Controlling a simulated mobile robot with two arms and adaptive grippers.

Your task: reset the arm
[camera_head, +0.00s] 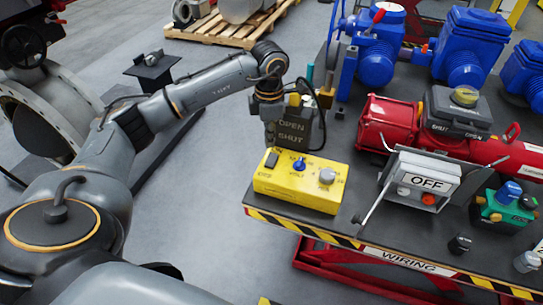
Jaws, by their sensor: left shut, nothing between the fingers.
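My left arm reaches in from the left. My left gripper (271,134) points downward, shut and empty, just behind the yellow box (300,187). Its fingertips are partly hard to make out against a dark plate (292,130) reading OPEN and SHUT. I cannot tell whether the gripper touches that plate. The yellow box has a blue knob and a grey knob on top. My right gripper is not in view.
A red actuator (390,124), a grey OFF switch box (424,180) with a lever and a green box (503,211) stand right on the bench. Blue actuators (468,50) stand behind. A pallet (225,30) lies on the floor at the back. The floor left of the bench has free room.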

